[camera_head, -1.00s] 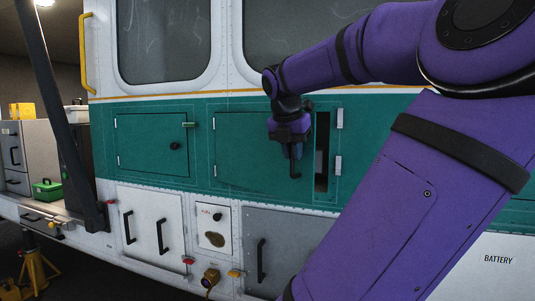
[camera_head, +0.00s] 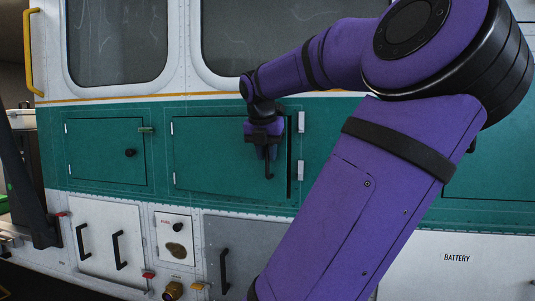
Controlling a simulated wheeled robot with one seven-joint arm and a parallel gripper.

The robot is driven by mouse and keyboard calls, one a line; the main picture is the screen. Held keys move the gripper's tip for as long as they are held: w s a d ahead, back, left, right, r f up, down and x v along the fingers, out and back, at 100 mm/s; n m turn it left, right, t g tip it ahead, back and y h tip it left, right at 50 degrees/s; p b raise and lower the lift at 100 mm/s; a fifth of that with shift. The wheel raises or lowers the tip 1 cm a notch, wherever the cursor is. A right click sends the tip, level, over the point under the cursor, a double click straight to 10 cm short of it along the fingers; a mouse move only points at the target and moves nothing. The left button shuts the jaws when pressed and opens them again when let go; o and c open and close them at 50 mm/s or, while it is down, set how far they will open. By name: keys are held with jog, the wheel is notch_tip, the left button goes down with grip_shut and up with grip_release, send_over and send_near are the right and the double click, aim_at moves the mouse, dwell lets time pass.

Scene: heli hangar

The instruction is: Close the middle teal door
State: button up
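The middle teal door (camera_head: 215,160) is in the side of the vehicle, with hinges on its left edge. A narrow dark gap shows along its right edge, so it stands slightly ajar. My gripper (camera_head: 268,168) is in front of the right part of this door, near its free edge, with its fingers pointing down. It hides the part of the door behind it, and I cannot tell whether it touches the door. No handle shows clearly on this door. Whether the fingers are open or shut is not clear.
A second teal door (camera_head: 104,150) with a black knob is to the left and looks shut. White and grey panels (camera_head: 105,243) with black handles are below. My purple arm covers much of the right side. A yellow grab rail (camera_head: 28,52) is at the far left.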

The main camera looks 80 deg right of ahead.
jog(key=shift+o, duration=1.1)
jog(key=v, duration=1)
jog(key=shift+r, duration=0.35)
jog(key=shift+w+a, duration=0.1)
jog(key=shift+a, duration=0.1)
jog(key=w+a+f+m+t+y, duration=0.15)
jog(key=w+a+f+m, duration=0.25)
jog(key=w+a, duration=0.45)
jog(key=w+a+f+m+t, duration=0.3)
jog(key=w+a+f, duration=0.1)
jog(key=w+a, duration=0.45)
jog(key=a+f+m+y, duration=0.1)
jog(key=a+f+m, duration=0.4)
jog(key=a, duration=0.5)
jog(key=w+a+f+m+t+y, duration=0.1)
jog(key=a+f+m+y, duration=0.1)
jog(key=a+f+m, duration=0.2)
jog(key=a+f, duration=0.3)
jog(key=a, duration=0.4)
jog(key=shift+w+f+m, duration=0.25)
jog(key=shift+f+m, duration=0.1)
jog(key=shift+m, duration=0.05)
